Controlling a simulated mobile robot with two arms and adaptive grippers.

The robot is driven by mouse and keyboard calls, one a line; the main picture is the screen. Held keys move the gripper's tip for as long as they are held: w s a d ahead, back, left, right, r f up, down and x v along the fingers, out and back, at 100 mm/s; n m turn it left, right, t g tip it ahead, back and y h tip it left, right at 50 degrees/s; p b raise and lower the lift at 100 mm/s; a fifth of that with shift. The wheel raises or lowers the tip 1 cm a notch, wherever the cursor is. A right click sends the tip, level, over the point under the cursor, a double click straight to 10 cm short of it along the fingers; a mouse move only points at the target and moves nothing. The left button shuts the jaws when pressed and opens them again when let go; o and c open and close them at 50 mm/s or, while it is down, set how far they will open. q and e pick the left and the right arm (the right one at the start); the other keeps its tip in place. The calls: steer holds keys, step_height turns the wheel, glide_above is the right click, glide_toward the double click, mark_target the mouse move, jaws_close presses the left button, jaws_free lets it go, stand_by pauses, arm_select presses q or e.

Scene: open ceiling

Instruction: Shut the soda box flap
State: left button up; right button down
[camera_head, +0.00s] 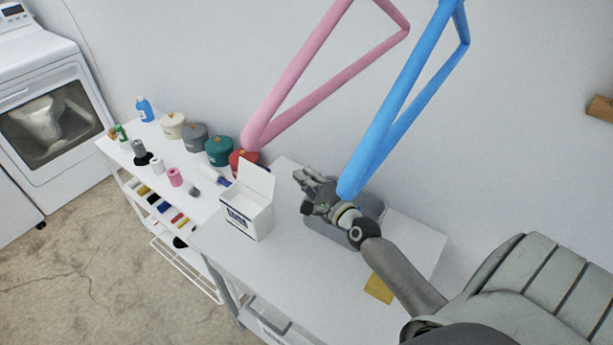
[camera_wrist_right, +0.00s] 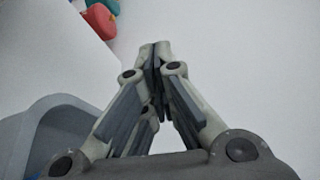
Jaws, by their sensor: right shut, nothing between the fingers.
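The white soda box (camera_head: 247,213) stands on the white table, with dark lettering on its front. Its flap (camera_head: 257,178) stands up at the back, so the top is open. My right gripper (camera_head: 300,176) is to the right of the box, above the grey bin, apart from the flap. In the right wrist view the right gripper (camera_wrist_right: 157,50) has its fingertips together with nothing between them. The box is not visible in that view. My left gripper is not in view.
A grey bin (camera_head: 376,207) sits behind the right gripper and also shows in the wrist view (camera_wrist_right: 40,125). Pink (camera_head: 310,60) and blue (camera_head: 400,110) frames rise behind the table. A yellow item (camera_head: 379,288) lies at the right. Several canisters (camera_head: 195,137) line the left shelf.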

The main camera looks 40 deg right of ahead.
mark_target(259, 176)
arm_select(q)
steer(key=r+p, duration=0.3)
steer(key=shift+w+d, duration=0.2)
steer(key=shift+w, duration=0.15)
arm_select(e)
steer(key=w+a, duration=0.3)
steer(key=w, duration=0.2)
steer(key=shift+w+a, duration=0.25)
steer(key=shift+w, duration=0.15)
